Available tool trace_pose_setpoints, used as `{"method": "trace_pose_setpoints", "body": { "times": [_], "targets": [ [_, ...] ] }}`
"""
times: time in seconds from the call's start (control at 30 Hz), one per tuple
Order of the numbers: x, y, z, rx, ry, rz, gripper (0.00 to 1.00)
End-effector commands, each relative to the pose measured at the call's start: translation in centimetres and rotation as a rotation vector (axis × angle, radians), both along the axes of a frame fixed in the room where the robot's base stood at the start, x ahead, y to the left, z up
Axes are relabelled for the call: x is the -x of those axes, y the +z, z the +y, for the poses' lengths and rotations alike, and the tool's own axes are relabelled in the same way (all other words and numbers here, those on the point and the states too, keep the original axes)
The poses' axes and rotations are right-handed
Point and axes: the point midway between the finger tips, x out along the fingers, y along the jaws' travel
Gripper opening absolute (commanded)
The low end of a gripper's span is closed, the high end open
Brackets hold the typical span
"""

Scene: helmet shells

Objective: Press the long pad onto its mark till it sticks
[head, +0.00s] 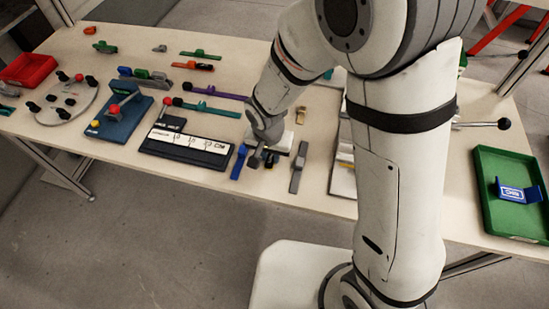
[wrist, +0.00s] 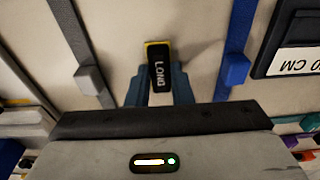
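The long pad (wrist: 158,67) is a small black block lettered LONG, with a yellow edge along its far end and left side in the wrist view. My gripper (wrist: 160,82) has its two blue-grey fingers close against both sides of the pad, so it looks shut on it. In the head view my gripper (head: 262,156) is low over the front part of the table, between a blue strip and a grey strip. The pad is too small there to make out clearly. I cannot tell whether it touches the surface below, and I cannot make out its mark.
A blue strip tool (head: 239,162) and a grey one (head: 298,168) lie on either side of my gripper. A black-and-white board marked CM (head: 188,148) is to the left. A green tray (head: 509,224) holds a blue bracket (head: 519,194) at the right.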

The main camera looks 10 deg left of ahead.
Motion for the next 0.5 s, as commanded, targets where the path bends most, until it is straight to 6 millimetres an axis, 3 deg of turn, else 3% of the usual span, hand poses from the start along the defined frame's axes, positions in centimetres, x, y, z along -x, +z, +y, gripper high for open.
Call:
{"method": "trace_pose_setpoints", "body": {
  "times": [0.23,0.5],
  "targets": [
    [0.02,0.01,0.02,0.000,0.001,0.000,0.00],
    [0.01,0.24,0.05,-0.001,0.001,-0.001,0.00]
  ]
}}
